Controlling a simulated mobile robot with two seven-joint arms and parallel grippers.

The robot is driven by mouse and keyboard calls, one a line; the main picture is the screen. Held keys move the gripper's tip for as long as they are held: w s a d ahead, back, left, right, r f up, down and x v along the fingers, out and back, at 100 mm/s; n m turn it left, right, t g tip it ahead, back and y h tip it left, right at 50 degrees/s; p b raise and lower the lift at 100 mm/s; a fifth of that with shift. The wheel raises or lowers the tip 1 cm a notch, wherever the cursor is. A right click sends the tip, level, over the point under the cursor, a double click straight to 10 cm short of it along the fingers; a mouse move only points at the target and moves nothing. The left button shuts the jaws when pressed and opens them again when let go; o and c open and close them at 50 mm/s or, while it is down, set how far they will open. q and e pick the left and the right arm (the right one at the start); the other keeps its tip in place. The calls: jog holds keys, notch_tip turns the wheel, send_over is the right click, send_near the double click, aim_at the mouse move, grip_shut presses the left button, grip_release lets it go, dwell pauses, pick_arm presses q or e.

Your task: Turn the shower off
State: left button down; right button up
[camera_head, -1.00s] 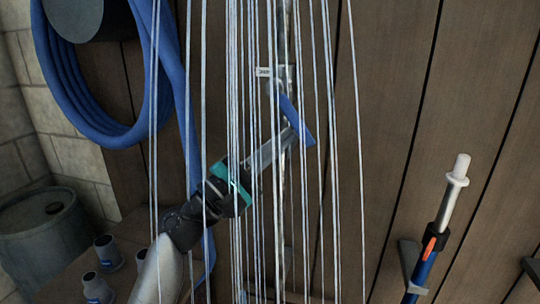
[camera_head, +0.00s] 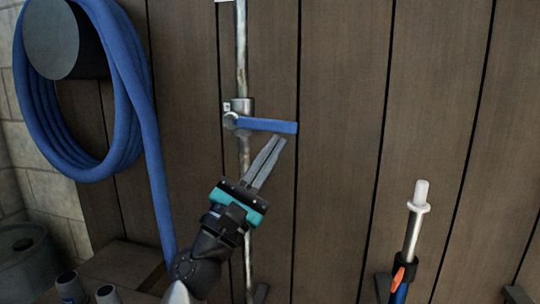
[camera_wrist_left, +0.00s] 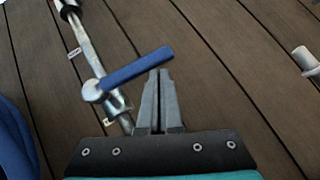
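The shower valve has a blue lever handle (camera_head: 266,125) on a vertical metal pipe (camera_head: 241,50) fixed to the wooden wall. The lever points right, about level and across the pipe. No water streams show now. My left gripper (camera_head: 277,142) is just below the lever's free end, with its fingers close together and nothing seen between them. In the left wrist view the lever (camera_wrist_left: 137,68) lies just beyond the fingertips (camera_wrist_left: 160,74); I cannot tell whether they touch. My right gripper is not in view.
A coiled blue hose (camera_head: 55,150) hangs on a dark round holder (camera_head: 66,40) at the left, its end running down beside the pipe. A blue pole with a white tip (camera_head: 419,196) stands at the right. Cups (camera_head: 71,287) and a barrel (camera_head: 25,250) are at lower left.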

pick_arm(q)
jog(key=shift+s+d+r, duration=0.1)
jog(key=shift+d+r, duration=0.05)
jog(key=shift+r, duration=0.4)
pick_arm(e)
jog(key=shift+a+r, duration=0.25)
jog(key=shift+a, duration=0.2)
pick_arm(q)
jog(key=shift+f, duration=0.1)
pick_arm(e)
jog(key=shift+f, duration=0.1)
pick_arm(q)
jog(key=s+a+f+b, duration=0.2)
jog(key=s+f+b, duration=0.4)
jog(key=f, duration=0.5)
jog(key=shift+s+f+b, duration=0.2)
jog(key=shift+s+b, duration=0.1)
jog(key=shift+b, duration=0.3)
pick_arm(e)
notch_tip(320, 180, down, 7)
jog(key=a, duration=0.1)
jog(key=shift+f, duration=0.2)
pick_arm(q)
jog(key=shift+a, duration=0.1)
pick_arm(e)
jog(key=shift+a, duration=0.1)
